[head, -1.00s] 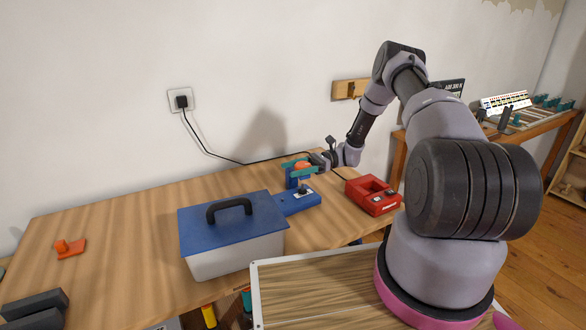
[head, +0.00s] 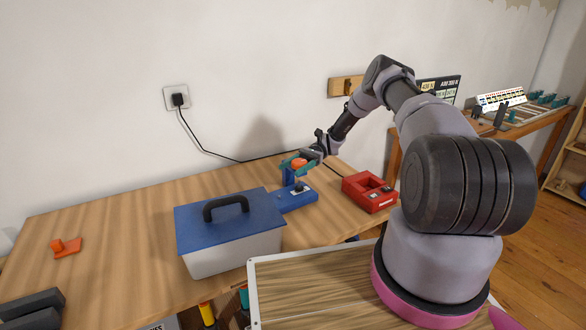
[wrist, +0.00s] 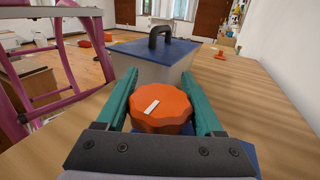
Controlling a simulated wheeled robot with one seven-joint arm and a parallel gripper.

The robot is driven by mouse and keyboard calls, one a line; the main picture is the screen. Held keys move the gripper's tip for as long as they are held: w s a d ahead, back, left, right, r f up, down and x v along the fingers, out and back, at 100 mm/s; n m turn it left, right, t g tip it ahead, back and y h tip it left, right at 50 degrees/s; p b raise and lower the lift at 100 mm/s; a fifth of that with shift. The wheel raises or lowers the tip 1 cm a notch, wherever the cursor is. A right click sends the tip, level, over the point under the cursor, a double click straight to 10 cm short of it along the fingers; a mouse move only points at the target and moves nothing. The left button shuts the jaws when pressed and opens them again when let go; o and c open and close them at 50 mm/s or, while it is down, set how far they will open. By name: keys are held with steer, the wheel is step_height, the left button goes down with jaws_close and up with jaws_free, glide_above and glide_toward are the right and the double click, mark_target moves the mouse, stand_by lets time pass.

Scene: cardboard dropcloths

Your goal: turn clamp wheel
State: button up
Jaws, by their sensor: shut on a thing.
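The orange clamp wheel (wrist: 160,107) is a faceted knob with a white mark on its top, seen large in the wrist view. My gripper (wrist: 162,100) has its teal fingers on either side of the wheel and is shut on it. In the head view the wheel (head: 299,162) shows as a small orange spot between the fingers. It sits above a blue clamp base (head: 299,199) on the wooden workbench. The clamp's lower part is mostly hidden by my gripper in the wrist view.
A grey toolbox (head: 235,252) with a blue lid and black handle stands left of the clamp. A red device (head: 370,193) lies to its right. An orange piece (head: 66,247) is at the far left. The bench (head: 120,225) is clear between toolbox and orange piece.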

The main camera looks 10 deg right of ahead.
steer(key=o, duration=1.4)
steer(key=shift+c, duration=0.2)
steer(key=v, duration=1)
steer(key=shift+w+d, duration=0.25)
steer(key=shift+r, duration=0.15)
